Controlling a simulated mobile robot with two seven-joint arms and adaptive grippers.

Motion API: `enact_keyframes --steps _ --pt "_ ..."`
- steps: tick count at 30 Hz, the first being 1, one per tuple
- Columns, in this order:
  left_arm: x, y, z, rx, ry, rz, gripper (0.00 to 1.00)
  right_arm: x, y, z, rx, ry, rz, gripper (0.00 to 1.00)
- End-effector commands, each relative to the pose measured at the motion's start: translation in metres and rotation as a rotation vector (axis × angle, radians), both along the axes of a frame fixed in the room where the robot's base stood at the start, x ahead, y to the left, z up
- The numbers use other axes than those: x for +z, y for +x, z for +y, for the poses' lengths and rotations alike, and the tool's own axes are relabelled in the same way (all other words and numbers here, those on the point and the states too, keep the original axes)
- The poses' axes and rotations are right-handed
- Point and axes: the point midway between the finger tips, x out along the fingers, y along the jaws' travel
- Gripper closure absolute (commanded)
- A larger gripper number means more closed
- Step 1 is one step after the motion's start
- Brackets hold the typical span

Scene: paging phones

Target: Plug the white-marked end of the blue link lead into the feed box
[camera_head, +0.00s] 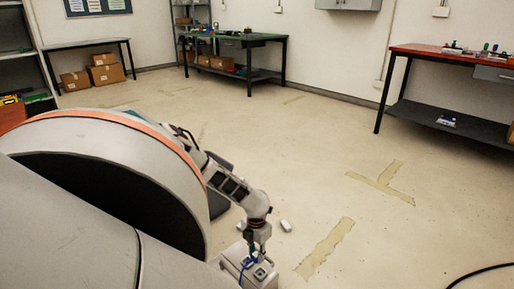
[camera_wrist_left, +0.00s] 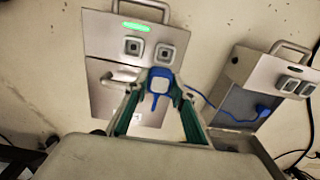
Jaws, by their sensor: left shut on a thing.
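My left gripper (camera_wrist_left: 160,84) is shut on a blue plug (camera_wrist_left: 159,100) of the link lead; its white-faced end (camera_wrist_left: 161,82) shows between the green-sided fingers. In the wrist view it lies in front of a grey metal box (camera_wrist_left: 104,30) with a lit green strip and two square sockets (camera_wrist_left: 149,49). I cannot tell the gap to that box. A second grey box (camera_wrist_left: 248,66) stands to the right, with a blue plug (camera_wrist_left: 263,112) at its dark front. The blue lead (camera_wrist_left: 200,97) runs between the two plugs. In the head view my gripper (camera_head: 255,250) is low, by a box top (camera_head: 262,273).
A small white object (camera_head: 285,225) lies on the floor beside my left arm. A black cable (camera_head: 480,272) lies at the lower right. A red-topped bench (camera_head: 430,52) and a green-topped bench (camera_head: 245,37) stand at the walls. The middle floor is clear.

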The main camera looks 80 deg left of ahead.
Motion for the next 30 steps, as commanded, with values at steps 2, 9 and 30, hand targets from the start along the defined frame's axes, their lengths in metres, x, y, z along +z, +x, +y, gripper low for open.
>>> enact_keyframes --steps 2,9,30 --pt "-0.004 0.002 0.0 0.002 -0.001 -0.003 0.97 0.001 0.0 0.0 0.0 0.0 -0.002 0.6" --pt "-0.016 0.005 0.0 0.001 -0.001 -0.003 0.97 0.001 0.001 0.0 -0.004 0.009 -0.001 0.6" --pt "-0.053 0.012 0.0 0.003 -0.001 -0.004 0.97 0.002 0.001 0.001 -0.008 0.014 0.0 0.6"
